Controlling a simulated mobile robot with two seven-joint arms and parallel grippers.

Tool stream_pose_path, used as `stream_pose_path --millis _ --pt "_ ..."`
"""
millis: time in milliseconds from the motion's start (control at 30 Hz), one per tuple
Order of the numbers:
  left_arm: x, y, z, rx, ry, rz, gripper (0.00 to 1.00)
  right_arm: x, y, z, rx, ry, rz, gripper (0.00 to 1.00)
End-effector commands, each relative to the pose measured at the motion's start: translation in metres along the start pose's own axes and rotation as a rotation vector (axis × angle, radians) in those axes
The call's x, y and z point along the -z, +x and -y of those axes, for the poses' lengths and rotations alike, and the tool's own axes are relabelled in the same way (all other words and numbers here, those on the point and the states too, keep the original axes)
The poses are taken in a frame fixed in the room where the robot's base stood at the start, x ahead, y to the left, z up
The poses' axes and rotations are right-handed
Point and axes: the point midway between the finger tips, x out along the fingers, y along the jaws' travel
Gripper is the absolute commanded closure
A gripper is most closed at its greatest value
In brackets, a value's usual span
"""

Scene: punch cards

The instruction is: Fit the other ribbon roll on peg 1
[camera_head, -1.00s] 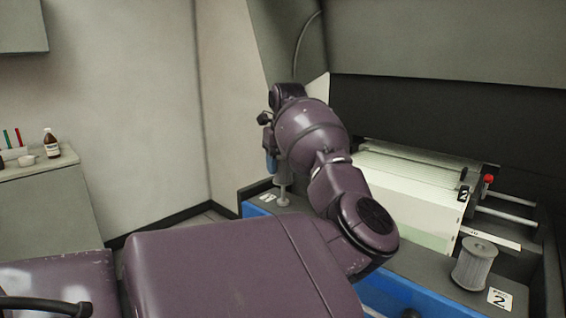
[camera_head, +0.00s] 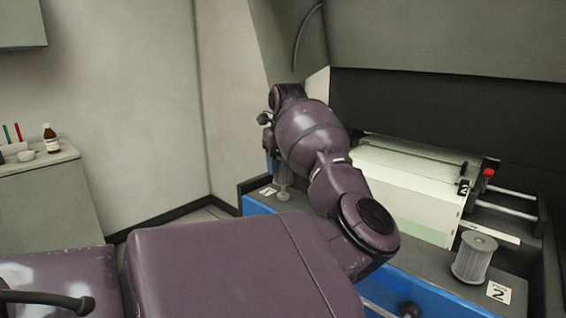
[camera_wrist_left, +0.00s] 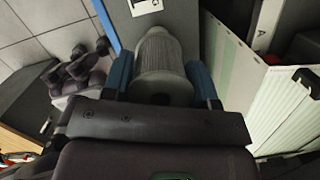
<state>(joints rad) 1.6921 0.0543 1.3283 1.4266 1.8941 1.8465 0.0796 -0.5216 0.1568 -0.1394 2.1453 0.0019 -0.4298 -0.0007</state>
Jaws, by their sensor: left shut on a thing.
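My left gripper (camera_head: 272,160) is at the near left corner of the printer, partly behind my own arm. In the left wrist view its blue fingers (camera_wrist_left: 161,80) are shut on a grey ribbed ribbon roll (camera_wrist_left: 162,52). This roll (camera_head: 284,180) stands upright low over the deck at peg 1, next to the label 1 (camera_head: 268,191), which also shows in the wrist view (camera_wrist_left: 145,6). Peg 1 itself is hidden, and I cannot tell whether the roll is fully seated. Another grey ribbon roll (camera_head: 474,257) stands upright beside the label 2 (camera_head: 499,292). My right gripper is not in view.
A red knob (camera_head: 488,172) stands near the right rails. A side cabinet (camera_head: 50,200) with a brown bottle (camera_head: 50,138) is at the left.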

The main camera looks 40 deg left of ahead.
Motion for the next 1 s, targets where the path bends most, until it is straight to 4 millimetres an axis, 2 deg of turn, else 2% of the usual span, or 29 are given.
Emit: stream_pose_path --millis 1000 --pt "0.0013 0.0090 0.0000 0.001 0.000 0.000 0.74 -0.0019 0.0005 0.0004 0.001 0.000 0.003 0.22"
